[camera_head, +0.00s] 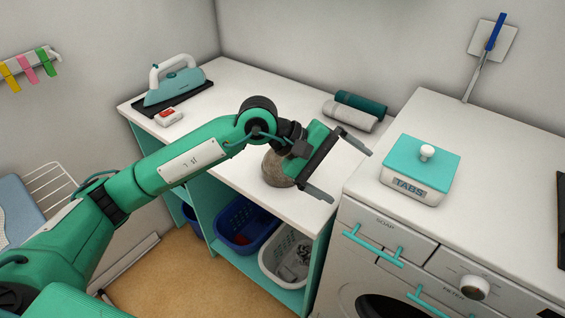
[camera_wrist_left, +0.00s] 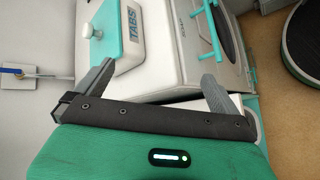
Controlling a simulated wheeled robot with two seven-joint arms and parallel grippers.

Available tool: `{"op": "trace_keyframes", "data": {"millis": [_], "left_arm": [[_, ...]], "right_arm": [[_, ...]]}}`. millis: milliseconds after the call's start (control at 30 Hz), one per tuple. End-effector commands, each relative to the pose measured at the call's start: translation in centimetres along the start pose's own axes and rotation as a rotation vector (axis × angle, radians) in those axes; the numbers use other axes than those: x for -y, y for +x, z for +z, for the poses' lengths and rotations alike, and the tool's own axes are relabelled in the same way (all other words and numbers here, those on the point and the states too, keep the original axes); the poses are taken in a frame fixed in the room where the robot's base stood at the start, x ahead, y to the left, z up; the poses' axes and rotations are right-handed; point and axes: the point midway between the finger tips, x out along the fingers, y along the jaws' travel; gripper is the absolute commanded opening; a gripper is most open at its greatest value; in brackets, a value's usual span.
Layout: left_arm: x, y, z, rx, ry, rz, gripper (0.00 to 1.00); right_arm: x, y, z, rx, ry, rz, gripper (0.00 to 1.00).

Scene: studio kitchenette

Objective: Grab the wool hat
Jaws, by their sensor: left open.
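The wool hat appears to be the rounded grey-brown item (camera_head: 275,170) on the white counter, partly hidden behind my left gripper and wrist in the head view. It does not show in the left wrist view. My left gripper (camera_head: 350,174) is open and empty, with its fingers spread to the right of the hat, pointing towards the washing machine side. In the left wrist view the open fingers (camera_wrist_left: 158,72) have nothing between them but the machine and counter behind. My right gripper is in neither view.
A teal-lidded TABS box (camera_head: 416,174) stands on the washing machine (camera_head: 432,250) at right. Rolled towels (camera_head: 349,115) lie at the counter's back. An iron (camera_head: 172,82) and a small red-and-white item (camera_head: 168,117) are at left. Baskets (camera_head: 246,222) sit below the counter (camera_head: 225,85).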

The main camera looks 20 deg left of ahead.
Motion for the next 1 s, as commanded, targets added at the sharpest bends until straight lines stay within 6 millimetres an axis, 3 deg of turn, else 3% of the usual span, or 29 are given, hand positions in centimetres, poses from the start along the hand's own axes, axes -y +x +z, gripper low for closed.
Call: {"op": "trace_keyframes", "data": {"millis": [100, 200, 300, 467, 600, 1000], "left_arm": [[1.1, -3.2, -5.4, -0.235, 0.195, -0.222, 1.0], [1.7, -6.7, -9.1, -0.395, 0.302, -0.395, 1.0], [2.0, -10.1, -11.6, -0.514, 0.363, -0.533, 1.0], [2.1, -13.5, -13.6, -0.617, 0.399, -0.661, 1.0], [2.7, -13.5, -14.7, -0.635, 0.404, -0.694, 1.0], [5.8, -9.4, -19.2, -0.633, 0.403, -0.691, 1.0]], "right_arm": [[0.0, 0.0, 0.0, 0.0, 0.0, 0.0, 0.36], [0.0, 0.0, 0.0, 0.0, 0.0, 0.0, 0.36], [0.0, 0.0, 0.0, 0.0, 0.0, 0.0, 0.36], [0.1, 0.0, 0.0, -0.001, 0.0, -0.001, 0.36], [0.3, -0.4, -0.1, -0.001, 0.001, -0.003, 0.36], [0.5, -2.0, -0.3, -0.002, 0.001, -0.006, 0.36]]}}
